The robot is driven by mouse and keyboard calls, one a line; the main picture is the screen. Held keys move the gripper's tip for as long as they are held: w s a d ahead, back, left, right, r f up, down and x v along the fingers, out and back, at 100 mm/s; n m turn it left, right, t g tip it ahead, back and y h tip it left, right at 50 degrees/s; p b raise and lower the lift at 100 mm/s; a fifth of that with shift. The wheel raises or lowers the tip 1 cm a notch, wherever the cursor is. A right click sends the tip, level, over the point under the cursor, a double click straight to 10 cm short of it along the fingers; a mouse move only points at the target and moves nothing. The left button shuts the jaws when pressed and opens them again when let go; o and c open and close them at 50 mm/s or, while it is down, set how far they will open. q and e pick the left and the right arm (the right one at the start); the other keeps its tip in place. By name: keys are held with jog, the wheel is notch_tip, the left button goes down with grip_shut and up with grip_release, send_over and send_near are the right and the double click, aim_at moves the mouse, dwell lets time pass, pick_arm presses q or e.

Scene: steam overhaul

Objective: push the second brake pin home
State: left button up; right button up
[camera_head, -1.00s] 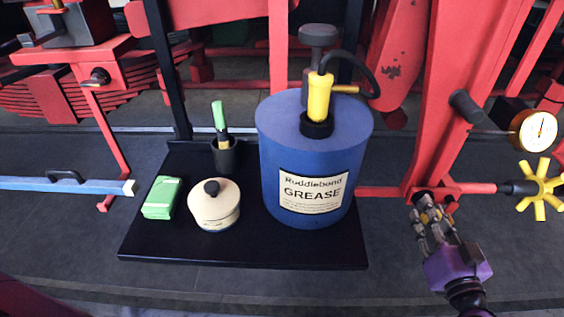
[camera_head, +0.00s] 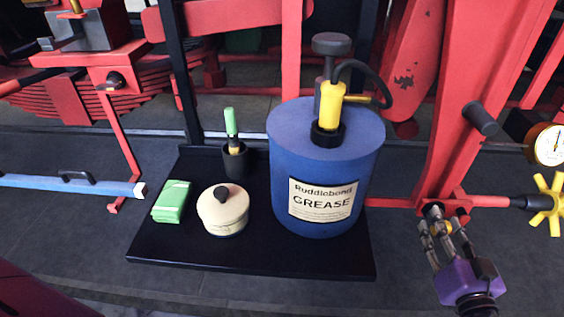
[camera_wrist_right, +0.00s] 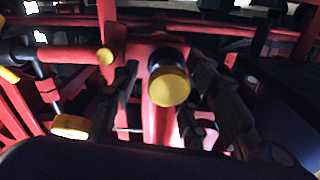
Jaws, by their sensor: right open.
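A pin with a round brass-coloured head (camera_wrist_right: 170,86) and a dark collar shows in the right wrist view, in front of a red post. It lies between the two dark fingers of my right gripper (camera_wrist_right: 165,95), with gaps on both sides. In the head view my right gripper (camera_head: 442,222) is open at the red bracket (camera_head: 440,198) at the foot of the right red frame. There its fingers largely hide the pin, and I cannot tell how deep it sits. My left gripper is not in view.
A yellow handwheel (camera_head: 545,205) and a gauge (camera_head: 549,145) lie right of the gripper.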

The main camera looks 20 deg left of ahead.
jog(key=v, duration=1.1)
jog(key=shift+s, duration=0.25)
jog(key=shift+r, duration=0.15)
